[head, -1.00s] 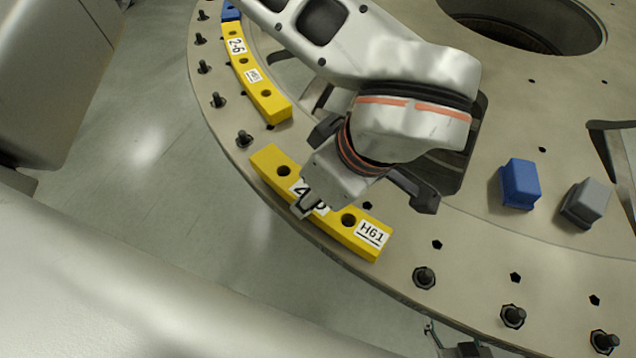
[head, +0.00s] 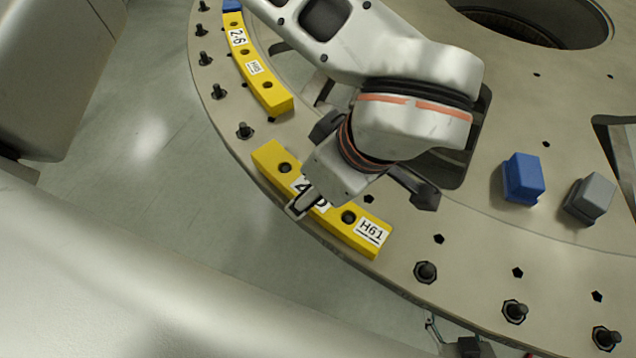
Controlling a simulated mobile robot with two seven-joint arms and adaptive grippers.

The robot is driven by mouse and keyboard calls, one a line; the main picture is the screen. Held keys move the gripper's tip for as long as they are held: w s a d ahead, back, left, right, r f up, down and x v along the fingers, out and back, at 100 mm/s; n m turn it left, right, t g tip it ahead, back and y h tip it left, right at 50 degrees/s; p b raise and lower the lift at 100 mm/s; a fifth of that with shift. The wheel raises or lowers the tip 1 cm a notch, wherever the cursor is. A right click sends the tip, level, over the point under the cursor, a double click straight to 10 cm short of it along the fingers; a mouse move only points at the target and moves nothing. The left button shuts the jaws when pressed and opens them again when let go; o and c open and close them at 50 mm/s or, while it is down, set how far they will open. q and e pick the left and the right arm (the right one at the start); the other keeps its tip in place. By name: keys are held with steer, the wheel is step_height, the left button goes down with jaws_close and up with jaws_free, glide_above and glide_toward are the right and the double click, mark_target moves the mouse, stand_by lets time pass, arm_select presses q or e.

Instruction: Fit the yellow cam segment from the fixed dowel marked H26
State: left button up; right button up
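A yellow cam segment (head: 270,156) with a label reading H61 lies along the plate's outer rim, with two dark holes showing. Its middle label is partly covered by my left gripper (head: 306,202). One fingertip stands out past the segment's outer edge and looks open. The other finger is hidden behind the gripper body, so its contact cannot be seen. A second yellow segment (head: 272,97), labelled 2-6, lies farther up the rim. No H26 mark is readable. My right gripper is not in view.
The turret plate (head: 470,216) carries upright dowels along its rim, such as one on the right (head: 426,271) and one between the segments (head: 244,130). A blue block (head: 524,178) and a grey block (head: 589,198) stand at right. A large round opening (head: 535,18) lies at top.

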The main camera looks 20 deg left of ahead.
arm_select(q)
steer(key=v, duration=1.2)
steer(key=shift+f, duration=0.1)
stand_by(0.5)
